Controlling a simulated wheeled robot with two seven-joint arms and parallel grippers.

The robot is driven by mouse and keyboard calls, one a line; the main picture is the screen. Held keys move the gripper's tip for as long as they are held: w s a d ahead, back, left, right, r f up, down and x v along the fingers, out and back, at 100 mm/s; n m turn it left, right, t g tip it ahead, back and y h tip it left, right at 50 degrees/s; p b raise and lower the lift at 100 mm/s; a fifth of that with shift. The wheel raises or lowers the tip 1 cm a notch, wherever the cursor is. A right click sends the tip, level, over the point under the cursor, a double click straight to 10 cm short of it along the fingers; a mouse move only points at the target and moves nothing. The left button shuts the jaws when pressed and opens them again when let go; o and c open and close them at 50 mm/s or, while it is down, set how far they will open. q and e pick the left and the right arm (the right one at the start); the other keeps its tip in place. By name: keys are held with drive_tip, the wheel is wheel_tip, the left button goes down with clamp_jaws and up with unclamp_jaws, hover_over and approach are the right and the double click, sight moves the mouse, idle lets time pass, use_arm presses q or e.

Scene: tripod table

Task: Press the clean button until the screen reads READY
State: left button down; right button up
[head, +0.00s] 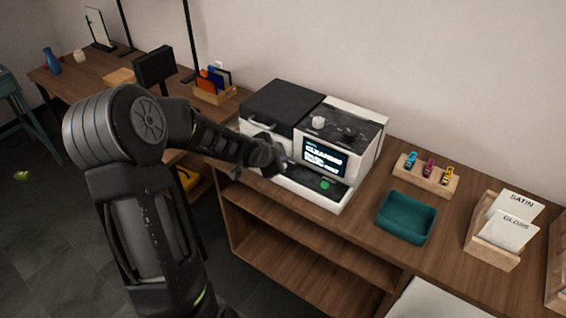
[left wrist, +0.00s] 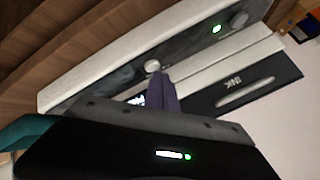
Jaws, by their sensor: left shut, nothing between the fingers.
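The printer (head: 365,142) is a white and dark machine on the wooden bench. Its lit screen (head: 323,157) reads "CLEANING" in large letters, with smaller lines below too small to read. A green round button (head: 325,185) shows on the dark front panel below the screen. My left gripper (head: 282,160) is at the panel, left of the screen. In the left wrist view its fingers (left wrist: 160,80) are shut together and empty, their tips close beside a pale round button (left wrist: 152,66); I cannot tell whether they touch it. A green light (left wrist: 217,29) glows farther along the panel. My right gripper is not in view.
A card rack (head: 214,97) stands left behind. Bare bench lies between printer and tray.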

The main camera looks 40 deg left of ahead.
use_arm(q)
drive_tip(key=shift+r, duration=0.45)
wheel_tip(320, 180, up, 5)
drive_tip(key=p, duration=0.5)
idle(0.9)
